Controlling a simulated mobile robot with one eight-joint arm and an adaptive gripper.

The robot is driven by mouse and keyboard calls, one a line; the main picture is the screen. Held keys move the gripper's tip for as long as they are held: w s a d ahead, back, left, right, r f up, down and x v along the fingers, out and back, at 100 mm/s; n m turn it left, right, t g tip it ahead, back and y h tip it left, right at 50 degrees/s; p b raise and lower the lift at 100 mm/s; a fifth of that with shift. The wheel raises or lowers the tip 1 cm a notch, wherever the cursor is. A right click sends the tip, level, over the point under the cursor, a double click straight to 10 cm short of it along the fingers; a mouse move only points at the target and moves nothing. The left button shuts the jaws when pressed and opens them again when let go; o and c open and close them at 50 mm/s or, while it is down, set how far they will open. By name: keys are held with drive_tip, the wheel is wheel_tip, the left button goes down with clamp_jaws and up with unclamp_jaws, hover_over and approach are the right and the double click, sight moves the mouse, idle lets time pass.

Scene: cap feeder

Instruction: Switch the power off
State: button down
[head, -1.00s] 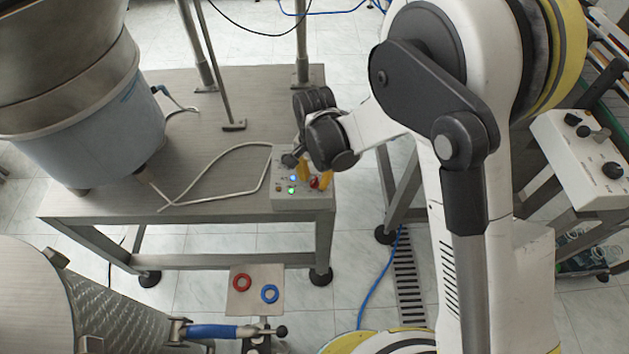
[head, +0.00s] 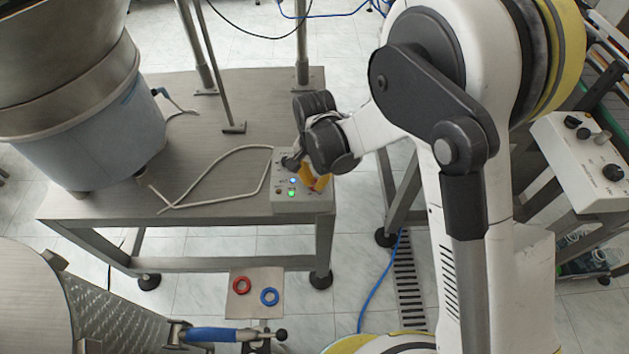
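The control box (head: 302,201) is a small grey-white box at the front right corner of the steel table. A blue light (head: 293,181) and a green light (head: 292,194) glow on its top face. Black knobs sit at its back left part. My gripper (head: 314,183) is over the right part of the box, with yellow-orange fingertips pointing down at the panel. The fingers and wrist hide that part of the panel, including the spot where a red control showed. Whether the fingers are apart or closed does not show clearly.
The steel table (head: 215,110) carries a large bowl feeder (head: 90,130) at left and a pale cable (head: 215,193) running to the box. Another control box (head: 580,160) stands at right. A small plate (head: 255,283) with red and blue rings is below the table's front edge.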

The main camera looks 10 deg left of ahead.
sight(314, 182)
drive_tip(key=n+b, duration=0.1)
drive_tip(key=n, duration=0.4)
drive_tip(key=shift+n, duration=0.4)
drive_tip(key=n, duration=0.5)
drive_tip(key=shift+b, duration=0.4)
drive_tip(key=shift+n, duration=0.4)
drive_tip(key=c, duration=1.5)
unclamp_jaws()
drive_tip(key=shift+c, duration=0.2)
wheel_tip(314, 182, up, 12)
